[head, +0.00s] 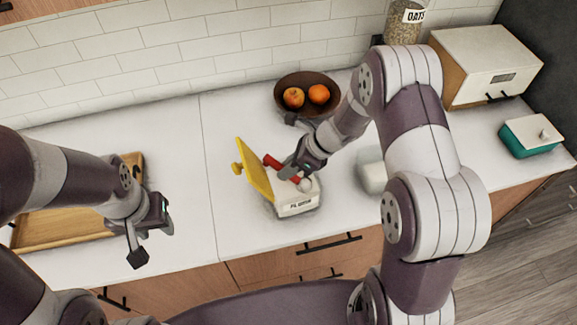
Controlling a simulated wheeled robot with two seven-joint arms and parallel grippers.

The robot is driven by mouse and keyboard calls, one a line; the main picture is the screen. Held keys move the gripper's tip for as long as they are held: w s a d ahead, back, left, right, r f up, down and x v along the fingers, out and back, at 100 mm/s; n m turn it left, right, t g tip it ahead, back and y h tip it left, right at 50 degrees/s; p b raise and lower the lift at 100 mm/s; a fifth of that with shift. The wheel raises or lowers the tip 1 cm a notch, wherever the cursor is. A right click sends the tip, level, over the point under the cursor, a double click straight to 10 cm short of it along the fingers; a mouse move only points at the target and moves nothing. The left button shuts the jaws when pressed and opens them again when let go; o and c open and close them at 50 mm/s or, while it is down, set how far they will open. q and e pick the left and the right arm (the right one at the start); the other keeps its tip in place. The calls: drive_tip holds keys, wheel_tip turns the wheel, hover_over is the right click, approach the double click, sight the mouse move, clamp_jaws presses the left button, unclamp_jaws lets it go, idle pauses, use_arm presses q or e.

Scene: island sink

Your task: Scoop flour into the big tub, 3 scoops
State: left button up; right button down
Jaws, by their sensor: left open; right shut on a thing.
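A small white flour box (297,207) with lettering on its front stands on the counter in the middle. Its yellow lid (256,168) is tilted up on the left side. My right gripper (293,173) is over the box, shut on a red-handled scoop (272,161); its pale round end (305,185) is at the box's opening. Whether flour is in it cannot be told. My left gripper (152,232) is open and empty over the counter at the left. A whitish, rounded container (372,177), possibly the big tub, is partly hidden behind my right arm.
A brown bowl (290,82) with orange fruit stands behind the box. A wooden tray (40,235) lies at the left. A bread box (492,70), a teal container (522,142) and an oats jar (404,33) are at the right.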

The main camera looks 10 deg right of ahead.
drive_tip(key=shift+r, duration=0.15)
wheel_tip(320, 180, up, 8)
drive_tip(key=p, duration=0.7)
drive_tip(key=shift+r, duration=0.1)
drive_tip(key=shift+r+p, duration=0.1)
drive_tip(key=shift+p, duration=0.2)
idle(0.5)
